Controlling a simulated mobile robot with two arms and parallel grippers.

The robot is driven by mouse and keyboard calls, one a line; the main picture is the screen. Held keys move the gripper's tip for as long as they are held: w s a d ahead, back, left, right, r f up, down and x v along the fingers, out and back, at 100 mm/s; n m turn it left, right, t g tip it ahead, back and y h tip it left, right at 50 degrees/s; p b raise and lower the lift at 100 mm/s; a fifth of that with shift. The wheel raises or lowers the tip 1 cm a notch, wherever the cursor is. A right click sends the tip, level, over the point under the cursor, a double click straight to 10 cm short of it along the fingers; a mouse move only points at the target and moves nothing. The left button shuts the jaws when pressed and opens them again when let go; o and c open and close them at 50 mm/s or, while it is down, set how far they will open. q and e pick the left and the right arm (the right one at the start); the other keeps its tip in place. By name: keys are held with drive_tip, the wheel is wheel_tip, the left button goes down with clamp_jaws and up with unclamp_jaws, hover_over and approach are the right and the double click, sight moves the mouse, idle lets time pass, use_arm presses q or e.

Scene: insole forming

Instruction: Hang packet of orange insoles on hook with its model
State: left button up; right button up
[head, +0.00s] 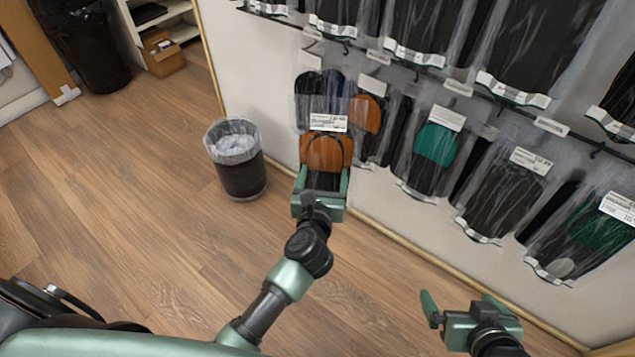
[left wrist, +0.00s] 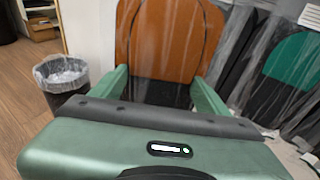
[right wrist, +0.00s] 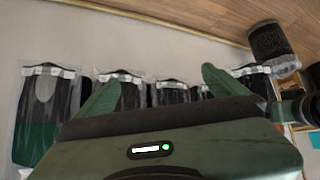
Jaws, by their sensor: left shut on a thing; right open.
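The packet of orange insoles (head: 326,152) is a clear bag with a white label at its top and a black lower part. My left gripper (head: 321,186) is shut on its lower end and holds it up in front of the wall rack. In the left wrist view the orange packet (left wrist: 165,40) stands upright between the fingers. Another packet with orange insoles (head: 366,113) hangs on the rack just behind and to the right. Whether the held packet touches a hook is hidden. My right gripper (head: 466,305) is open and empty, low in front of the wall.
Several packets hang on the rack, including a green one (head: 435,145) and a dark one (head: 505,192). A rail (head: 400,62) with hooks and tags runs above them. A lined waste bin (head: 240,175) stands left of the held packet. The wooden floor is clear in the middle.

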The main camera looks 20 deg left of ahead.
use_arm(q)
drive_tip(key=shift+w+d, duration=0.35)
drive_tip(key=shift+w, duration=0.45)
drive_tip(key=shift+w+d+b, duration=0.15)
drive_tip(key=shift+w+b, duration=0.3)
drive_tip(key=shift+w, duration=0.05)
use_arm(e)
drive_tip(key=shift+w+a+r+t+y, duration=0.1)
drive_tip(key=shift+w+a+r+t, duration=0.15)
drive_tip(key=shift+w+r+t, duration=0.3)
drive_tip(key=shift+w+a+r+t+y, duration=0.1)
drive_tip(key=shift+w+a+r+t, duration=0.25)
drive_tip(key=shift+w+r, duration=0.3)
drive_tip(key=shift+w+a+r+t+y, duration=0.1)
drive_tip(key=shift+w+a+r+t, duration=0.05)
drive_tip(key=shift+w+r+t, duration=0.45)
drive_tip(key=shift+f, duration=0.15)
